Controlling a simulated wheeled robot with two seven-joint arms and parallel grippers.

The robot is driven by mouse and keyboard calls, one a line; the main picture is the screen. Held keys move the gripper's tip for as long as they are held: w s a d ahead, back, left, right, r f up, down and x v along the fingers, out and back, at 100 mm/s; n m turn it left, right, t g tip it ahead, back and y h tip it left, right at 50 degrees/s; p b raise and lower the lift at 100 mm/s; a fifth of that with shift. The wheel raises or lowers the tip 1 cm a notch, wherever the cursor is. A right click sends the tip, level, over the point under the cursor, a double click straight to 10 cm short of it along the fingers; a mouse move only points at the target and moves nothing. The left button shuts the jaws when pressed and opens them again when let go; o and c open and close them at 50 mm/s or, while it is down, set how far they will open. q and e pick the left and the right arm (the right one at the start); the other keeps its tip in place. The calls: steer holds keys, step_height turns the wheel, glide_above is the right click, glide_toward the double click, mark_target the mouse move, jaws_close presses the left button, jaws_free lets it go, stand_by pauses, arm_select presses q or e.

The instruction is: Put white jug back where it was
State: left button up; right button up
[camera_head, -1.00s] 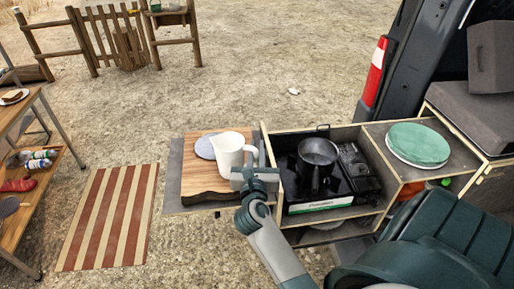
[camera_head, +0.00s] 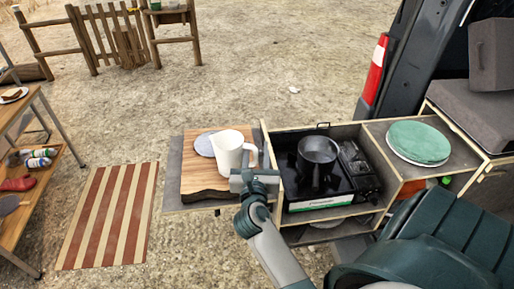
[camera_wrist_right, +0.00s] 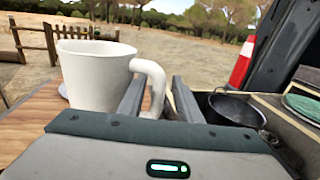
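The white jug (camera_head: 228,148) stands upright on a wooden board (camera_head: 198,180) at the left end of the van's pull-out unit. In the right wrist view the jug (camera_wrist_right: 95,75) fills the left side, with its handle (camera_wrist_right: 156,78) towards my fingers. My right gripper (camera_head: 255,168) is beside the jug's handle. In the wrist view its two fingers (camera_wrist_right: 160,98) are apart, with the lower part of the handle between them. A gap shows between the handle and the right finger; contact with the left finger is unclear. My left gripper is not in view.
A pale round plate (camera_head: 205,144) lies on the board behind the jug. A black pan (camera_head: 317,153) sits on the stove (camera_head: 300,188) just right of my right gripper. Green-topped plates (camera_head: 418,142) lie further right. A striped mat (camera_head: 108,216) lies on the ground at left.

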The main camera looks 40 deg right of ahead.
steer(key=b+v, duration=0.3)
steer(key=v, duration=0.7)
steer(key=shift+s+a, duration=0.2)
stand_by(1.1)
